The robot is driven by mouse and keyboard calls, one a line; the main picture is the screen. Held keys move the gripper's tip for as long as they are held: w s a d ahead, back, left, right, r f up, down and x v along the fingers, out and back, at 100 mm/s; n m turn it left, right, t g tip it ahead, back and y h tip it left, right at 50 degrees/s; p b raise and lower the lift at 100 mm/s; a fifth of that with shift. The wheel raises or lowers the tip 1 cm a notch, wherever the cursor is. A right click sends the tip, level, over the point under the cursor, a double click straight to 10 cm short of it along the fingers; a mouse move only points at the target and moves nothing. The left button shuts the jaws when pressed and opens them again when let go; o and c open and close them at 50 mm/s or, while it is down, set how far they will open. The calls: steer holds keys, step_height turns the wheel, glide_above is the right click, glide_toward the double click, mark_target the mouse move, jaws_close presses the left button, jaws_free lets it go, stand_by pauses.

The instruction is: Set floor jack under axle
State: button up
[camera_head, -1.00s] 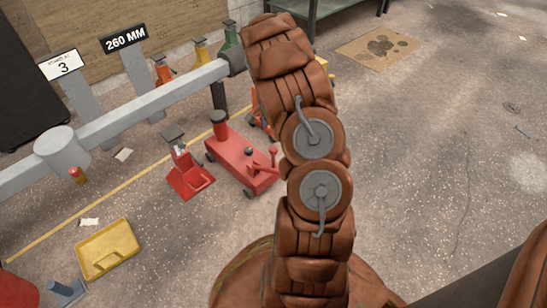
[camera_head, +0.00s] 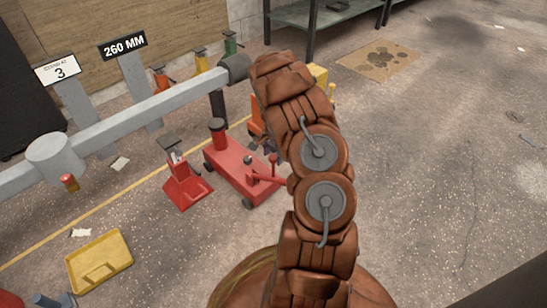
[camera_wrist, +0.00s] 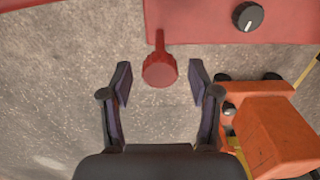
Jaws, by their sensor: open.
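The red floor jack (camera_head: 238,168) stands on the floor, its round dark-topped lift post (camera_head: 217,130) near the right end of the grey axle beam (camera_head: 130,115). I cannot tell whether the post is directly beneath the beam. In the wrist view the jack's red body (camera_wrist: 200,22) crosses the top, with a black knob (camera_wrist: 248,16) on it. A red round-ended handle (camera_wrist: 160,70) sticks out from it. My gripper (camera_wrist: 162,83) is open, with the handle end between its fingertips and a gap on both sides. In the head view my arm mostly hides the gripper.
A red axle stand (camera_head: 185,182) is left of the jack. An orange device (camera_wrist: 275,135) is close to my right finger. A yellow tray (camera_head: 100,262) lies at lower left. Signs reading "260 MM" (camera_head: 122,45) and "3" (camera_head: 57,70) stand behind the beam.

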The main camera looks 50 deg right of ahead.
jaws_close()
stand_by(0.5)
